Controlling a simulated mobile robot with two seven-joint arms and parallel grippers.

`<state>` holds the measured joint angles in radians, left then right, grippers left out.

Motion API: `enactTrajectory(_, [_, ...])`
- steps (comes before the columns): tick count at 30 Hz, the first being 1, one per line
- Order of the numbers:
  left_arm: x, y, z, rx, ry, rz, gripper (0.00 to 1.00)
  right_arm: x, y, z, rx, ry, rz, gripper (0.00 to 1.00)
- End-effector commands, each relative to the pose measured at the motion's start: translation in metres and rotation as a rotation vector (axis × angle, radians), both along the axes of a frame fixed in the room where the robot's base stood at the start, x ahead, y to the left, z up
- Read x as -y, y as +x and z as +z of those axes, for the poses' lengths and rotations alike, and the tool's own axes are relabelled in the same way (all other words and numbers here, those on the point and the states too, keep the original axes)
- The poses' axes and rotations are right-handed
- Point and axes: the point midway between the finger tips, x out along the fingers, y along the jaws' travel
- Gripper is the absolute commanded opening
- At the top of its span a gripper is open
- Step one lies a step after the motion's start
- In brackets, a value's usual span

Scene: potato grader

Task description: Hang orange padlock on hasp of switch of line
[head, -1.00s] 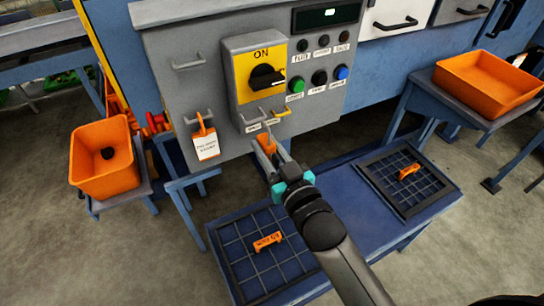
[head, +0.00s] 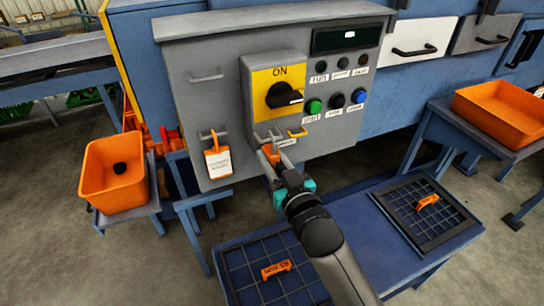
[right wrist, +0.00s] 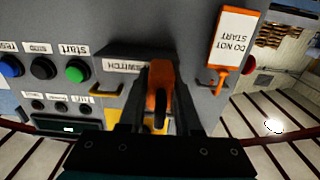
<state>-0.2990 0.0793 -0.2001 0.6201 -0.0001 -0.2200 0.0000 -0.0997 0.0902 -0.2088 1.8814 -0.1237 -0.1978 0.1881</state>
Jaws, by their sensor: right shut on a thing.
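The line's switch (head: 284,95) is a black knob on a yellow plate, labelled ON, on the grey control box. Below it a grey hasp (head: 262,139) and a yellow hasp (head: 298,133) stick out; the yellow one also shows in the right wrist view (right wrist: 106,91). My right gripper (head: 272,160) is shut on the orange padlock (head: 266,151), just under the switch. In the right wrist view the padlock (right wrist: 161,72) sits between the dark fingers. Whether its shackle touches a hasp I cannot tell. My left gripper is not in view.
An orange-and-white "do not start" tag (head: 218,163) hangs left of the switch. Push buttons (head: 314,106) sit to its right. Orange bins stand at left (head: 112,185) and right (head: 500,112). Below, a blue table (head: 345,190) carries dark grids with orange pieces.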

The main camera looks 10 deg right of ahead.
Motion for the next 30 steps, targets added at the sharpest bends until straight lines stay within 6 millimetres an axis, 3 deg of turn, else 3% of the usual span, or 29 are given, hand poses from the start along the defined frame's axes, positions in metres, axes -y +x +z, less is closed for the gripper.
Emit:
enactTrajectory(7, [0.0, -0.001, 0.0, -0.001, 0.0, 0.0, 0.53, 0.0, 0.0, 0.001, 0.003, 0.001, 0.0, 0.0])
enactTrajectory(8, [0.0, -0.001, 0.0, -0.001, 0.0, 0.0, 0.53, 0.0, 0.0, 0.001, 0.003, 0.001, 0.0, 0.34])
enactTrajectory(17, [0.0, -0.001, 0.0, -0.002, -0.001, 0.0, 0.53, 0.0, 0.0, 0.0, 0.001, 0.0, 0.0, 0.67])
enactTrajectory(26, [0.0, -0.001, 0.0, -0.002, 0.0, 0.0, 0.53, 0.001, -0.002, -0.001, -0.002, 0.0, 0.0, 0.67])
enactTrajectory(30, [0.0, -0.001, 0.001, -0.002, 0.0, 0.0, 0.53, 0.003, -0.013, -0.001, -0.002, 0.0, 0.0, 0.67])
